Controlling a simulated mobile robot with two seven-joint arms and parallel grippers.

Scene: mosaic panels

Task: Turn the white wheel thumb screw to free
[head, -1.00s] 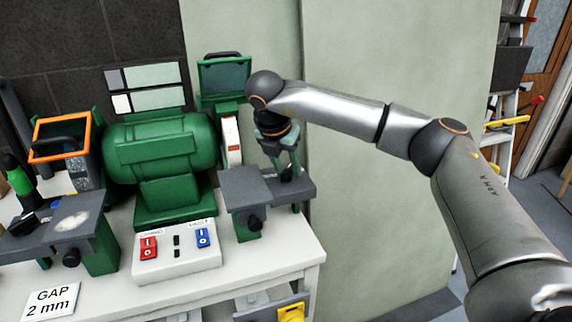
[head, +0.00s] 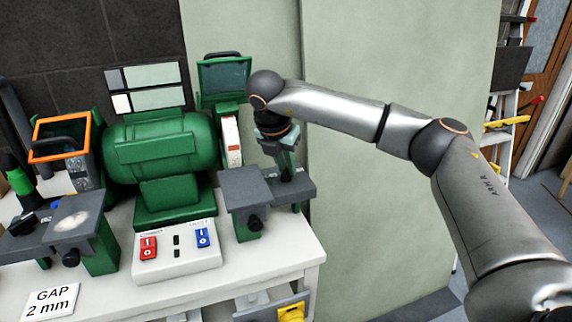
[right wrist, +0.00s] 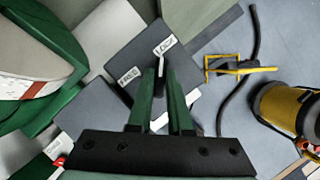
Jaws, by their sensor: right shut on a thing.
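The white wheel (head: 231,140) is the pale disc at the right end of the green grinder (head: 163,150). Its dark tool rest (head: 297,188) carries the thumb screw, with white FREE (right wrist: 129,76) and LOCK (right wrist: 165,45) labels on the plate in the right wrist view. My right gripper (head: 287,170) points down over this rest. Its green fingers (right wrist: 160,85) are shut on the thumb screw, whose body is mostly hidden between them. A white pointer (right wrist: 160,64) shows at the fingertips, close to the LOCK label. My left gripper is not in view.
A switch box (head: 176,252) with red and blue switches sits in front on the white bench (head: 240,280). A clear eye shield (head: 223,75) stands close left of my right wrist. A GAP 2 mm card (head: 52,301) lies at the front left.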

